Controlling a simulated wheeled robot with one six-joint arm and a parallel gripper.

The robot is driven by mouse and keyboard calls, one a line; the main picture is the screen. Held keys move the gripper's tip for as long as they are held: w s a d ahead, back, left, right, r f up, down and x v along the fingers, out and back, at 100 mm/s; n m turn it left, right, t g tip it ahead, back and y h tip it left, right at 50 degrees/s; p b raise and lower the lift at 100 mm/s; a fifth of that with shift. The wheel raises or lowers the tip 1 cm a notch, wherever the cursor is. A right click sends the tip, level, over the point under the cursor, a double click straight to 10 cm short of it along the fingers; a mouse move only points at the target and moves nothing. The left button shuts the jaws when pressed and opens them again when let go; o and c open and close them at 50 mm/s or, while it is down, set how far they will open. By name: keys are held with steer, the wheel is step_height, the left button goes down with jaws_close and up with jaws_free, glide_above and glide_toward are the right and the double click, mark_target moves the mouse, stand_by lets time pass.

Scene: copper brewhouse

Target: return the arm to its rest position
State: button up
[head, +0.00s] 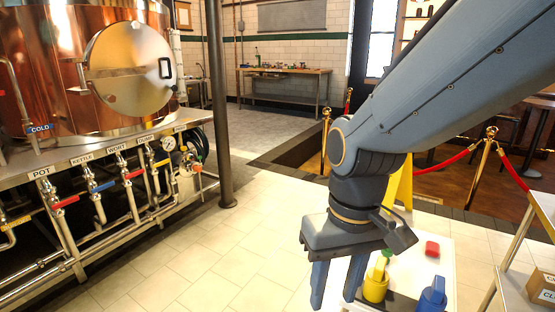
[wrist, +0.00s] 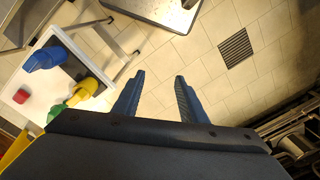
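My arm (head: 440,90) reaches in from the upper right of the head view and hangs down at the wrist. My gripper (head: 337,288) points down with its two fingers apart. The wrist view shows the gripper (wrist: 159,78) open, with only floor tiles between the fingers. No object is held.
A white-topped stand beside my gripper carries a yellow vessel (head: 376,287), a blue vessel (head: 432,296) and a red block (head: 432,248). A copper kettle with a valve rack (head: 120,178) stands left, near a dark post (head: 218,110). Rope posts (head: 484,165) stand right. Tiled floor (head: 240,265) is clear between.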

steer(key=d+r+m+p, duration=0.2)
steer(key=d+r+p, duration=0.5)
steer(key=p, duration=0.7)
steer(key=shift+d+r+h+p, duration=0.2)
steer(key=shift+d+h+p, duration=0.1)
steer(key=shift+d, duration=0.25)
